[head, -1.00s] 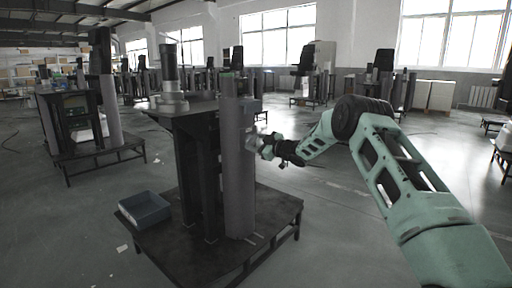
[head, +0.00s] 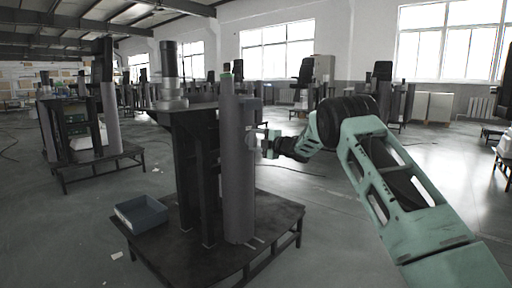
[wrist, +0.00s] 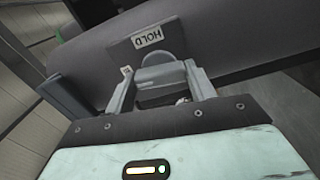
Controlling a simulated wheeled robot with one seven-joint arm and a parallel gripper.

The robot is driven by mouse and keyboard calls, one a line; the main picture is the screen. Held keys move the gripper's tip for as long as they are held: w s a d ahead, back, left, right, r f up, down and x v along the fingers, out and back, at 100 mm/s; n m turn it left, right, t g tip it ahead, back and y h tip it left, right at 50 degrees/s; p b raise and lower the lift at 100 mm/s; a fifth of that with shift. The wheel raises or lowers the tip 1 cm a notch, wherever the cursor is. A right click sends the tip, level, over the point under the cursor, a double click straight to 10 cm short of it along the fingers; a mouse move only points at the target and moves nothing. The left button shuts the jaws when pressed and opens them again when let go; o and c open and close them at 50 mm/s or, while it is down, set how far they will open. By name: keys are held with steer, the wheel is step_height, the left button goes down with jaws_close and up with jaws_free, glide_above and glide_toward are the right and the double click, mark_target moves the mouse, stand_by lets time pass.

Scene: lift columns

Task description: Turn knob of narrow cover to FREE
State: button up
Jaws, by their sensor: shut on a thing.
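The narrow cover (head: 238,175) is a tall grey rounded column on the dark stand in the head view. In the wrist view its grey surface (wrist: 235,38) runs across the picture. A dark plate on it carries a white label reading HOLD (wrist: 148,38), upside down. Just below the label is the grey rounded knob (wrist: 162,76). My gripper (wrist: 162,88) is shut on the knob, one finger on each side. In the head view my gripper (head: 268,144) is at the column's right side, at upper-middle height. No FREE label is visible.
The stand has a low dark base plate (head: 185,245) with a blue-grey bin (head: 142,214) at its left. A metal cylinder (head: 171,75) stands on top. Another similar stand (head: 85,135) is at the left. The floor to the right is open.

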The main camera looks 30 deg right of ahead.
steer(key=shift+n+b, duration=0.4)
steer(key=shift+n, duration=0.3)
steer(key=o, duration=1)
steer(key=p+v, duration=0.3)
steer(key=v, duration=1.4)
steer(key=shift+s, duration=0.2)
